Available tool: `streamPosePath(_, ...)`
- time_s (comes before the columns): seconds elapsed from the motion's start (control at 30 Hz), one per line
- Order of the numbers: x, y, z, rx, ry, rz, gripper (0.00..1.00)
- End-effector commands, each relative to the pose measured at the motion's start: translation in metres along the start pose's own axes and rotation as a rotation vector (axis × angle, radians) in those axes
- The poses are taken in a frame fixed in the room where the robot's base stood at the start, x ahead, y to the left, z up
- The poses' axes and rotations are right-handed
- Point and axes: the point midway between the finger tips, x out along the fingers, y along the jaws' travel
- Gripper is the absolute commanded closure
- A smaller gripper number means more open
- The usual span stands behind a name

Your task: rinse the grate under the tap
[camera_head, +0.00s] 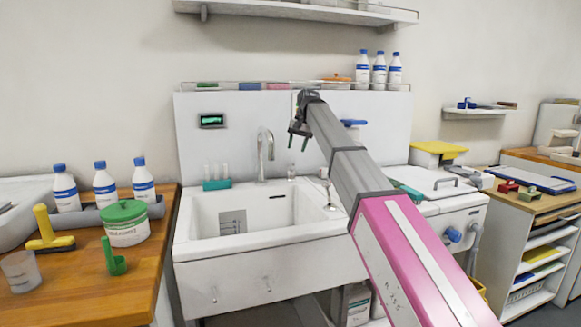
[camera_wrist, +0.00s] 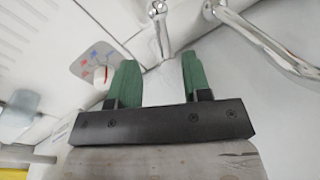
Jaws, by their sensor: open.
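The white sink (camera_head: 205,250) stands in the middle of the head view. A small grey gridded piece, which looks like the grate (camera_head: 232,222), is inside the basin at the left; I cannot tell whether it lies flat or leans. The chrome tap (camera_head: 265,152) rises at the back rim, and no water shows from it. My gripper (camera_head: 298,142) is open and empty, above the back of the sink, right of the tap. In the wrist view its green fingers (camera_wrist: 155,82) are apart with nothing between them; curved chrome pipe (camera_wrist: 262,40) shows beyond. The grate does not show there.
A left wooden counter (camera_head: 60,300) holds several bottles (camera_head: 104,188), a green-lidded tub (camera_head: 125,225) and a yellow-handled brush (camera_head: 50,235). A test-tube rack (camera_head: 216,184) stands on the sink's back rim. A white unit (camera_head: 440,190) adjoins the sink at right. The basin is otherwise clear.

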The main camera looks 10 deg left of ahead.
Motion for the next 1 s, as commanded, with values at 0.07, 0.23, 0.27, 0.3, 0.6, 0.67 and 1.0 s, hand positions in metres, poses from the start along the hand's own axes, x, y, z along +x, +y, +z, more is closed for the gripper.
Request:
streamPosePath(0.07, 0.016, 0.0, 0.002, 0.0, -0.003, 0.001, 0.56)
streamPosePath(0.23, 0.046, 0.001, 0.002, 0.0, -0.003, 0.001, 0.56)
streamPosePath(0.27, 0.051, 0.001, 0.001, 0.0, -0.002, 0.001, 0.56)
streamPosePath(0.3, 0.057, 0.001, 0.001, 0.0, -0.001, 0.0, 0.56)
streamPosePath(0.6, 0.085, 0.0, 0.0, 0.0, 0.0, 0.0, 0.56)
streamPosePath(0.67, 0.087, 0.0, 0.0, 0.0, 0.0, 0.0, 0.56)
streamPosePath(1.0, 0.088, 0.0, 0.0, 0.0, 0.0, 0.0, 0.79)
